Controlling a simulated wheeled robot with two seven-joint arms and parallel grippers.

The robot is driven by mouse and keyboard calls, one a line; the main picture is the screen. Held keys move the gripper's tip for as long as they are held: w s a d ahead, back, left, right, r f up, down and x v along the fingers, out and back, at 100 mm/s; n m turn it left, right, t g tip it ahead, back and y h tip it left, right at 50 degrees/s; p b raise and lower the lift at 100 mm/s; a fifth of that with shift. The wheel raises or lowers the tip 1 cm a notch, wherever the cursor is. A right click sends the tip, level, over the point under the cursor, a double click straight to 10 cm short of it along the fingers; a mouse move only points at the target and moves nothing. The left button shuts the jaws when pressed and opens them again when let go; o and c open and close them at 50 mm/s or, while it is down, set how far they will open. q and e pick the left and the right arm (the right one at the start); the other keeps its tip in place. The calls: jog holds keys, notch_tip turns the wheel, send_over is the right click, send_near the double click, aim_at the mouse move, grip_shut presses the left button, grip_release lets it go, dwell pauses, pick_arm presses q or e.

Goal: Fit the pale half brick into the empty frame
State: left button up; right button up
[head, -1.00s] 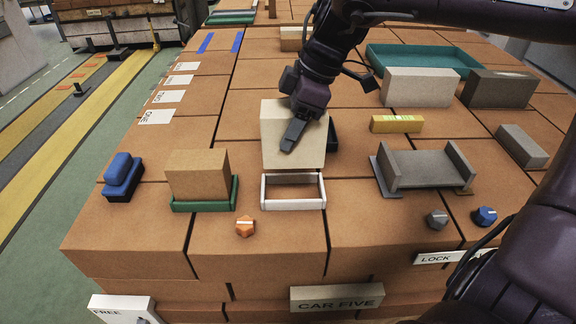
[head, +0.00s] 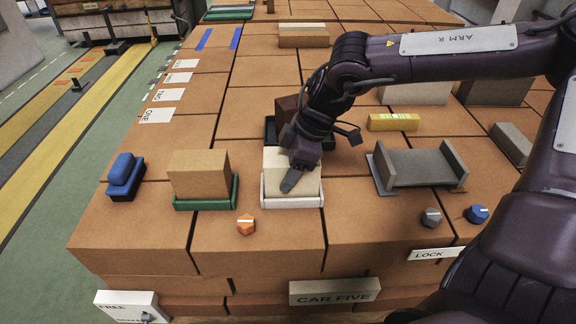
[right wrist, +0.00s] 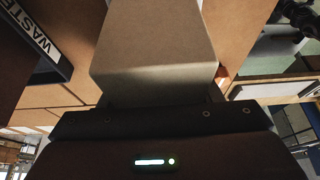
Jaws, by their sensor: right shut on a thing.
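The pale half brick (head: 277,164) stands upright at the white frame (head: 292,202), with its lower end inside the frame's outline. Whether it rests on the bottom cannot be seen. My right gripper (head: 291,178) is shut on the brick, one dark finger lying across its near face. In the right wrist view the brick (right wrist: 155,50) fills the upper middle, between the jaws. My left gripper is not in view.
A tan brick in a green frame (head: 206,204) stands just left. A dark holder with a dark red brick (head: 287,108) is close behind. An orange knob (head: 246,225) lies in front, and a grey cradle (head: 420,170) stands to the right.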

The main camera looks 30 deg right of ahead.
jog(key=shift+f, duration=0.15)
jog(key=o, duration=1.4)
jog(key=shift+o, duration=0.2)
jog(key=shift+r, duration=0.35)
jog(key=b+v, duration=0.2)
jog(key=v, duration=0.9)
jog(key=shift+s+d+r, duration=0.1)
jog(key=shift+s+r, duration=0.1)
jog(key=shift+r, duration=0.15)
